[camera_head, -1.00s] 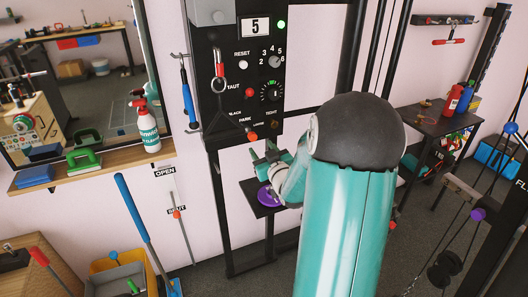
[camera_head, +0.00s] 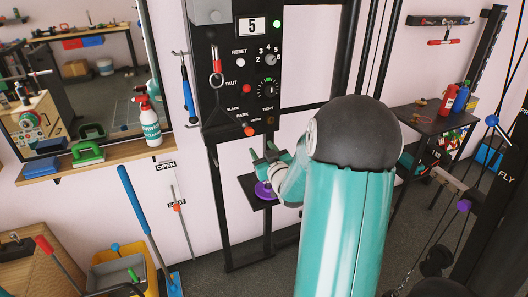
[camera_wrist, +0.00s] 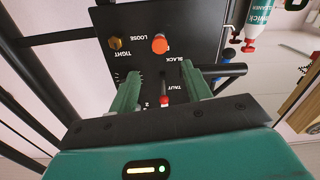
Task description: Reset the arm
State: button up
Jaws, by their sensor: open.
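My gripper (camera_head: 265,158) is in front of the lower part of a black control panel (camera_head: 236,70), partly hidden by my teal arm in the head view. In the wrist view my gripper (camera_wrist: 164,92) has its two green fingers apart, with nothing held between them. Beyond the fingers the panel (camera_wrist: 186,40) appears upside down, with an orange knob (camera_wrist: 159,43), a brass-coloured knob (camera_wrist: 116,43) and a red-tipped lever (camera_wrist: 164,101). In the head view the panel's display shows 5 and a green light (camera_head: 278,26) is lit.
A small dark shelf with a purple disc (camera_head: 264,190) is below my gripper. A dark side table (camera_head: 435,122) with bottles stands at right, near cables and weights.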

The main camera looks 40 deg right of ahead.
dwell(0.3)
jog(key=shift+w, duration=0.1)
jog(key=s+a+r+g+y, duration=0.1)
jog(key=s+a+r+g, duration=0.15)
jog(key=a, duration=0.55)
jog(key=s+a+r+g, duration=0.1)
jog(key=a+r+g, duration=0.25)
jog(key=a, duration=0.35)
jog(key=s+a+g+y, duration=0.2)
jog(key=s+a+g, duration=0.1)
jog(key=s+a, duration=0.5)
jog(key=s+a+r+n+g+y, duration=0.1)
jog(key=s+a+g+y, duration=0.1)
jog(key=s+a, duration=0.6)
jog(key=s, duration=0.5)
jog(key=shift+s+a+r+g, duration=0.2)
jog(key=shift+s+a+g, duration=0.15)
jog(key=shift+s+g, duration=0.05)
